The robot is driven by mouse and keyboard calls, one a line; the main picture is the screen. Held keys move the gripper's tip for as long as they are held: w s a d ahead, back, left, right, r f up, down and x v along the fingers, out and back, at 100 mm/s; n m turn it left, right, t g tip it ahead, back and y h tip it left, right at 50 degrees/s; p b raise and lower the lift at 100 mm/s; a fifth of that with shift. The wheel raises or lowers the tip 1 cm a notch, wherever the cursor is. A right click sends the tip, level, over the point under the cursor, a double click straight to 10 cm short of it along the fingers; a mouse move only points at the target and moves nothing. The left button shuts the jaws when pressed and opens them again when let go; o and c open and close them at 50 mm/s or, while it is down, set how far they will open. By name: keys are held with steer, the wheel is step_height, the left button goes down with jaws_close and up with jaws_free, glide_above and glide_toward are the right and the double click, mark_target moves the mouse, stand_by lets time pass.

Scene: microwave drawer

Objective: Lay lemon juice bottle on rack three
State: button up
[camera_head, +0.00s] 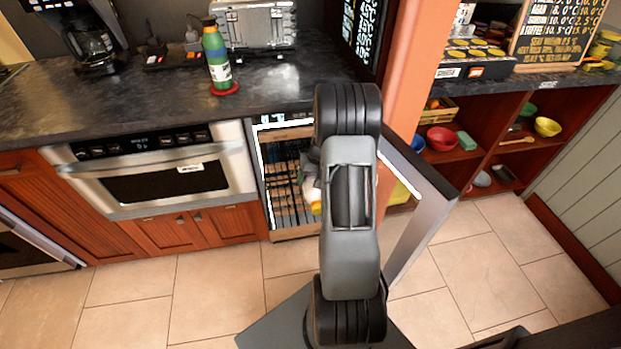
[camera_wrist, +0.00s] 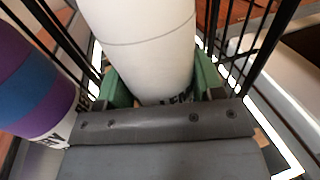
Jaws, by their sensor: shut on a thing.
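The lemon juice bottle (camera_wrist: 140,40) is white, with part of a dark "LEM" label showing low on it. My gripper (camera_wrist: 162,88) is shut on it, with one green finger pad on each side. In the head view my arm hides the gripper, and a small white and yellow part of the bottle (camera_head: 311,192) shows beside the arm at the open cooler. The cooler's racks (camera_head: 284,185) are stacked behind its open front. Dark rack bars stand close on both sides of the bottle in the wrist view. I cannot tell which rack it is level with.
A purple and blue bottle (camera_wrist: 38,85) is close at the left in the wrist view. The cooler's open door (camera_head: 422,215) stands right of my arm. A green bottle (camera_head: 215,58) stands on a red coaster on the counter (camera_head: 120,100). The tiled floor at left is clear.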

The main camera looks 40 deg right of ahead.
steer(key=o, duration=1.3)
steer(key=p+v, duration=0.1)
steer(key=v, duration=1.3)
steer(key=shift+p, duration=0.35)
steer(key=shift+w+f, duration=0.1)
